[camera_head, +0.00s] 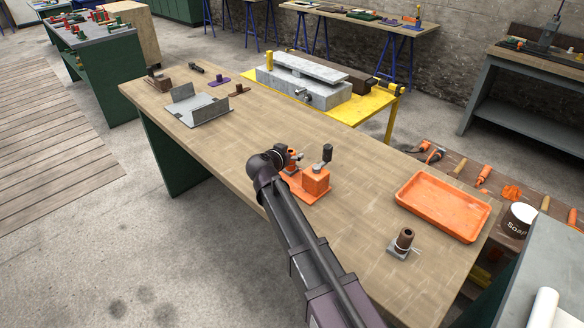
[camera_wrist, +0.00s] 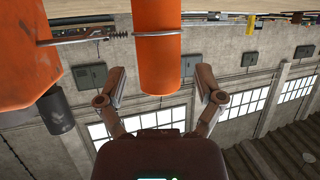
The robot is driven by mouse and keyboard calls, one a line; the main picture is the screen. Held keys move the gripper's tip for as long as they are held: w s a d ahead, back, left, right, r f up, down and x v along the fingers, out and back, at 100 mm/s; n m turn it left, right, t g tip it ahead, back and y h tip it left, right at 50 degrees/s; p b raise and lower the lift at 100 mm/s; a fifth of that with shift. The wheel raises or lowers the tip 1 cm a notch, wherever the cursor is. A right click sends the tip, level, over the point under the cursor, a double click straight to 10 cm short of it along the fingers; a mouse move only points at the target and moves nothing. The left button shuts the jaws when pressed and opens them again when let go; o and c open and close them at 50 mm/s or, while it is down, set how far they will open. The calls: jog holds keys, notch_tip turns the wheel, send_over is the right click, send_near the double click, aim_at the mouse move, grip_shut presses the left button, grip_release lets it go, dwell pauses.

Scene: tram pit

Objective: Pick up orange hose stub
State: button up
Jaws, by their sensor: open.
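The orange hose stub (camera_wrist: 158,60) is a plain cylinder in the middle of the wrist view. A thin metal band crosses it, and a threaded metal rod runs from it to an orange block (camera_wrist: 30,45) on the left. My gripper (camera_wrist: 161,84) is open, with one finger on each side of the stub's near end and visible gaps between. In the head view my gripper (camera_head: 284,157) is beside the orange block (camera_head: 315,181) on the wooden table, and a small orange part of the stub (camera_head: 291,153) shows there, mostly hidden.
A black knob (camera_head: 327,152) stands up from the block. An orange tray (camera_head: 444,205) and a brown cylinder on a metal plate (camera_head: 404,240) are to the right on the table (camera_head: 230,142). A grey metal bracket (camera_head: 198,108) lies at the far left. The table between is clear.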

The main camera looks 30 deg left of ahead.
dwell(0.3)
grip_shut()
jog(key=shift+r, duration=0.2)
notch_tip(320, 180, up, 3)
jog(key=p, duration=0.3)
jog(key=s+d+p, duration=0.1)
jog(key=s+d, duration=0.2)
jog(key=s, duration=0.4)
jog(key=s+d+r+p, duration=0.1)
jog(key=s+d, duration=0.2)
jog(key=s, duration=0.5)
jog(key=shift+r, duration=0.3)
jog(key=shift+w, duration=0.1)
